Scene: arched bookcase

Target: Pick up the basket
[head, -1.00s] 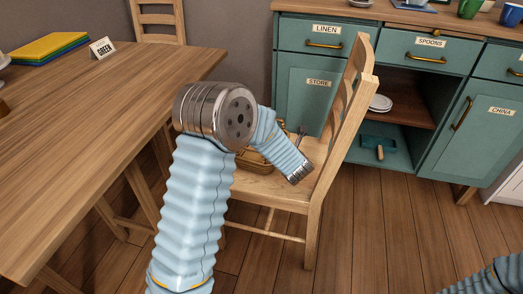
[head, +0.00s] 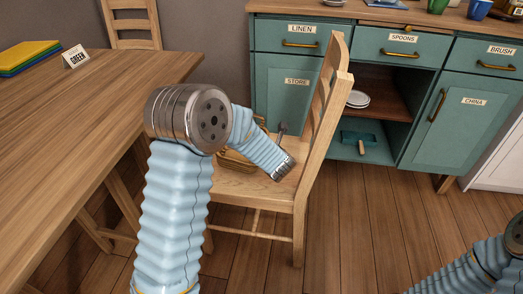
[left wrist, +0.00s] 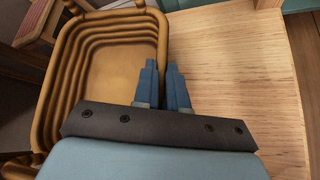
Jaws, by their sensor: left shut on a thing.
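The brown woven basket (head: 234,161) sits on the wooden chair's seat in the head view, largely hidden behind my left arm. In the left wrist view the basket (left wrist: 112,62) shows its ridged inner walls and flat bottom, left of the bare seat. My left gripper (left wrist: 163,80) has its two blue fingers on either side of the basket's right rim, shut on it. In the head view the fingers are hidden by my arm. I cannot tell whether the basket is clear of the seat. My right gripper is out of view; only part of that arm shows at lower right.
The chair (head: 258,190) has its tall back right of the basket. A wooden table (head: 75,120) stands at left. A teal cabinet (head: 285,85) is behind, with an open shelf holding plates (head: 358,98) and a dustpan (head: 360,142). Floor at right is open.

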